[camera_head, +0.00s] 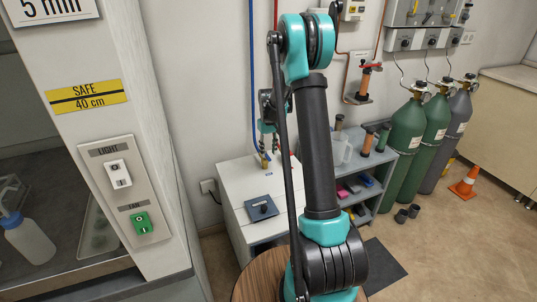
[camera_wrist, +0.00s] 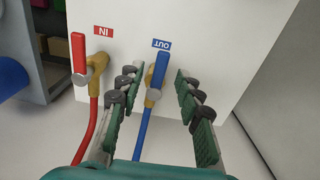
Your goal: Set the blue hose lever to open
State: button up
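The blue lever (camera_wrist: 158,72) is in the wrist view, on a brass valve (camera_wrist: 150,101) below a blue OUT label (camera_wrist: 161,45). It points up in the picture, roughly in line with the blue hose (camera_wrist: 147,135) below it. My gripper (camera_wrist: 157,80) is open, with one green-padded finger on each side of the lever and a visible gap on both sides. In the head view my gripper (camera_head: 267,135) is over the back of the white box (camera_head: 235,174), largely behind my arm. The lever cannot be made out there.
A red lever (camera_wrist: 78,46) on a second brass valve with a red hose (camera_wrist: 90,130) is left of the blue one, by a red IN label (camera_wrist: 104,30). A grey shelf (camera_head: 375,160) stands right of the box. Green gas cylinders (camera_head: 405,145) are farther right.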

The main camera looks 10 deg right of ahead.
aim_at(269, 158)
notch_tip(269, 158, up, 10)
dwell(0.3)
jog(key=s+f+m+t, duration=0.1)
jog(key=s+f+t, duration=0.1)
jog(key=s, duration=1.5)
jog(key=s+f+m+t, duration=0.1)
jog(key=s+f+t, duration=0.1)
jog(key=s, duration=1.6)
jog(key=shift+s+a+f, duration=0.25)
jog(key=shift+a+f, duration=0.1)
jog(key=shift+f, duration=0.05)
